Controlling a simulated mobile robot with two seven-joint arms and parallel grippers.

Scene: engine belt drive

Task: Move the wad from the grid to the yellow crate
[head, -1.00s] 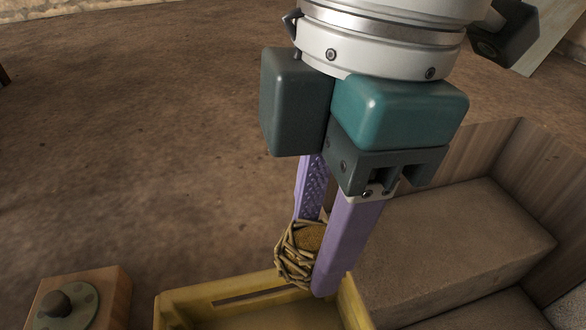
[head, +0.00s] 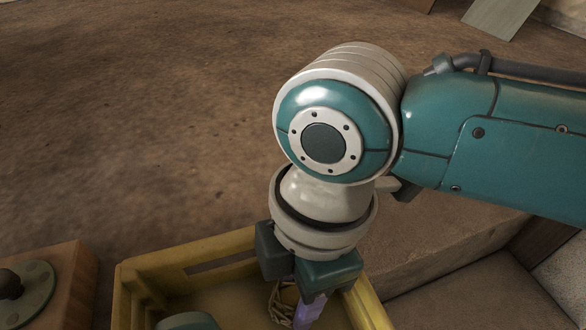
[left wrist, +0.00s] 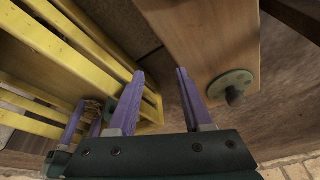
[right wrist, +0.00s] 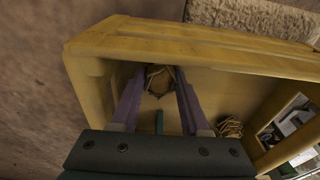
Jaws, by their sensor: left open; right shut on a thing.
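My right gripper (right wrist: 158,75) is shut on a wad (right wrist: 160,80), a brown lump wrapped in twig-like strands. It holds the wad inside the yellow crate (right wrist: 190,45), seen from above in the right wrist view. A second similar wad (right wrist: 229,127) lies in the crate to the right. In the head view, the right gripper points down over the crate (head: 190,258), mostly hidden by its own wrist, with a wad (head: 281,302) beside its finger. My left gripper (left wrist: 160,75) is open and empty, outside the slatted crate (left wrist: 60,48). I cannot make out the grid.
A wooden block (head: 70,290) with a round green plate and knob stands left of the crate; it shows close to the left gripper in the left wrist view (left wrist: 205,35). Brown box-like surfaces (head: 450,302) lie right of the crate. Brown ground behind it is clear.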

